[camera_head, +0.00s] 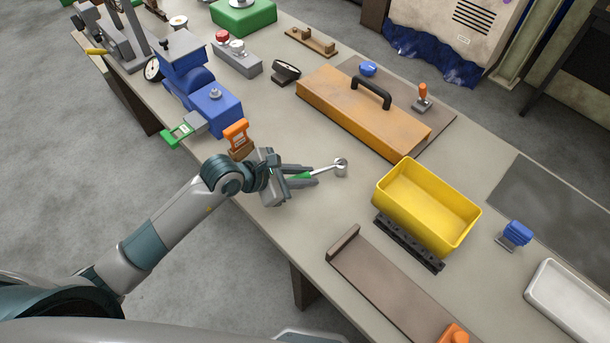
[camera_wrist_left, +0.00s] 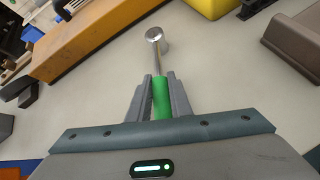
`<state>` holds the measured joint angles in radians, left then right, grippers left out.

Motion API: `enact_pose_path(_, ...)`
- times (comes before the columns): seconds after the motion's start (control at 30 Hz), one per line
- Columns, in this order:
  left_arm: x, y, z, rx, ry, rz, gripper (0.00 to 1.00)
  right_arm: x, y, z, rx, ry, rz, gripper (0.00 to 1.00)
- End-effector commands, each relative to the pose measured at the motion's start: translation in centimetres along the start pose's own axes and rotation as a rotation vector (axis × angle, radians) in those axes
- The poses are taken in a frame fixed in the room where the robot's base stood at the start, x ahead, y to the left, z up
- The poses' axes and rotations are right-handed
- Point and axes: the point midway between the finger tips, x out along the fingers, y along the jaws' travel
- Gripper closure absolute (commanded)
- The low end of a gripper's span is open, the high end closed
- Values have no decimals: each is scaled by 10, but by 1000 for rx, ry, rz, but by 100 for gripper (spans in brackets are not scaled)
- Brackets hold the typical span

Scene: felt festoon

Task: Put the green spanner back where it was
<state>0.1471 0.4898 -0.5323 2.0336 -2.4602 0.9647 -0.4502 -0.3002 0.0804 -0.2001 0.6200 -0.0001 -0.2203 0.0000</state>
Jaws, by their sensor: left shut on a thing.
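The green spanner (camera_wrist_left: 161,101) has a green handle and a silver shaft with a round metal head. My left gripper (camera_head: 302,177) is shut on its green handle. In the head view the spanner's silver head (camera_head: 341,167) points right, toward the yellow bin. The left wrist view shows the handle between the two fingers (camera_wrist_left: 161,98), with the head pointing away from the gripper. I cannot tell whether the spanner touches the table or is just above it. My right gripper is not in view.
An orange-brown case (camera_head: 345,105) with a black handle lies behind. A brown tray (camera_head: 375,283) is at the front. A blue vise-like machine (camera_head: 212,104) and an orange block (camera_head: 237,135) stand left. Table around the spanner is bare.

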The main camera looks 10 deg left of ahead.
Motion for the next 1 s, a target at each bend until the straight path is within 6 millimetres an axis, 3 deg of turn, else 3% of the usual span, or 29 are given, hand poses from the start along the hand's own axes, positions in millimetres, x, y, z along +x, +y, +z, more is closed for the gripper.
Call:
enact_pose_path(0.17,3,-4,-7,-3,13,-9,100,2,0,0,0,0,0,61)
enact_pose_path(0.2,4,-5,-8,-4,15,-10,72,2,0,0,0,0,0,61)
enact_pose_path(0.27,4,-6,-9,-4,16,-12,63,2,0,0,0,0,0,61)
enact_pose_path(0.77,5,-10,-10,-8,19,-20,63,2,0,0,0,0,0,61)
enact_pose_path(1.0,-3,-7,-1,-8,17,-19,63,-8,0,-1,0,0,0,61)
